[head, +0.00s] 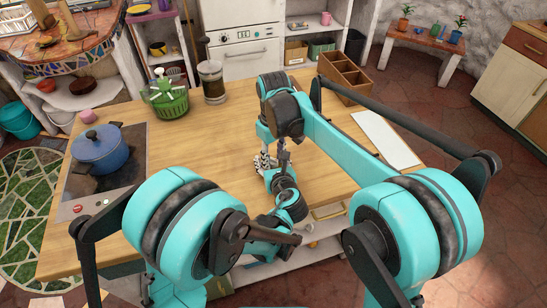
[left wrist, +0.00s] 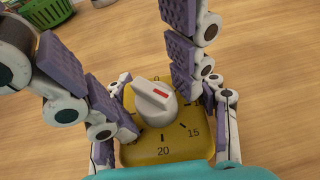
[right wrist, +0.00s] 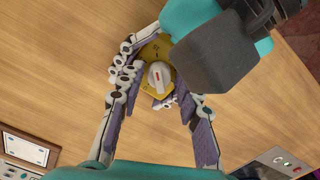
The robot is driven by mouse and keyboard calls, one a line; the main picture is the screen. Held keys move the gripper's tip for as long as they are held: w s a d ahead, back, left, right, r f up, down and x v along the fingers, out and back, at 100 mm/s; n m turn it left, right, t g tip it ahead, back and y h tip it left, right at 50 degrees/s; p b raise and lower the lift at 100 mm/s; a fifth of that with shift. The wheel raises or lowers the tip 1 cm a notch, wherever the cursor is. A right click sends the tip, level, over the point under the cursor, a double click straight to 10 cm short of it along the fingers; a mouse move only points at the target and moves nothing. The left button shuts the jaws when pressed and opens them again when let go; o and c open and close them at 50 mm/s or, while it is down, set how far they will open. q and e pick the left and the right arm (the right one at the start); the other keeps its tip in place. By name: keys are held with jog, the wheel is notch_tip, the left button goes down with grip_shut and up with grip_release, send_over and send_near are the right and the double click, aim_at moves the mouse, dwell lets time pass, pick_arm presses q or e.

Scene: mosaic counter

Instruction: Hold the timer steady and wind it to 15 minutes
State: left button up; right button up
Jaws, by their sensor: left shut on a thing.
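The yellow timer (left wrist: 140,155) shows in the left wrist view, with a white knob (left wrist: 155,104) bearing a red mark and printed 0, 15 and 20. Which number the mark meets is unclear. My left gripper (left wrist: 168,118) is shut on the timer's sides. My right gripper (right wrist: 154,92) is open, its purple-padded fingers spread on either side of the knob, apart from it as far as I can see. The timer (right wrist: 150,52) also shows in the right wrist view. In the head view my right gripper (head: 284,158) points down over the counter; the timer is hidden there.
The wooden counter (head: 215,135) holds a blue pot (head: 98,150) on a hob at left, a green basket (head: 168,102), a jar (head: 212,82), a wooden divided box (head: 345,78) and a white board (head: 388,138). The wood around the grippers is clear.

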aim_at(273, 160)
grip_shut()
jog(key=shift+m, duration=0.3)
grip_release()
notch_tip(273, 160, up, 12)
dwell(0.5)
jog(key=shift+s, duration=0.1)
